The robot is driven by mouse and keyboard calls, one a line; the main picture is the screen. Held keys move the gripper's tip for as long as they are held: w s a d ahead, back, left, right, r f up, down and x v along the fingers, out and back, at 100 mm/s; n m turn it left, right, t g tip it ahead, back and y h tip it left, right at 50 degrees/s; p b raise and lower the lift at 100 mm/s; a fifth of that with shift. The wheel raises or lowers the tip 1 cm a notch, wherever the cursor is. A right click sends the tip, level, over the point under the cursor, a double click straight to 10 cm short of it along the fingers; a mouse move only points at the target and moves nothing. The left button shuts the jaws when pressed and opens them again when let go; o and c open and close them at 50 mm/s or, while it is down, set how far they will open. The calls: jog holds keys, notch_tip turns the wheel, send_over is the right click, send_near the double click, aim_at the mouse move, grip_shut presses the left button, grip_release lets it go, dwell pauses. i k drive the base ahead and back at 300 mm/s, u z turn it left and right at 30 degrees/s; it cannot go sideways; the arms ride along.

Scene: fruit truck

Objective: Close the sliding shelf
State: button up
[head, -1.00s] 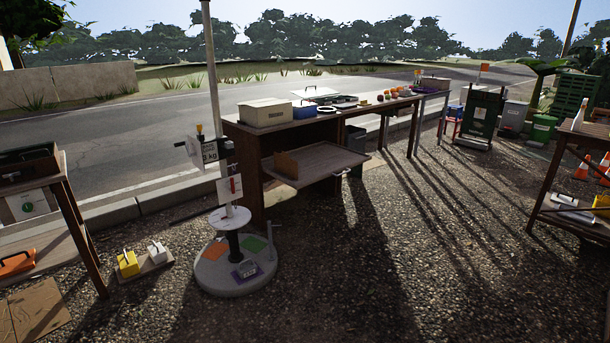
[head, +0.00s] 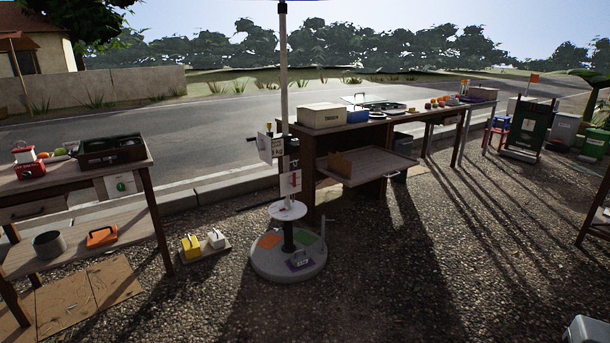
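The sliding shelf (head: 372,170) is a flat wooden board under the top of the long dark wooden table (head: 312,150). It is pulled out and sticks out from the table's front over the gravel. The pole of the round-based stand rises just left of the shelf and in front of the table's left end. My gripper is not in view, and nothing is seen touching the shelf.
The scale stand's round grey base (head: 288,262) sits on gravel near the shelf. A second table (head: 80,177) stands left. Yellow and white weights (head: 204,243) lie on the ground between. A pale grey shape (head: 585,330) at bottom right is unclear. Gravel before the shelf is open.

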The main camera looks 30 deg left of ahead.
aim_at(371, 163)
jog(key=u, duration=1)
jog(key=i, duration=2.5)
jog(key=z, duration=0.3)
jog(key=i, duration=1.5)
jog(key=z, duration=0.4)
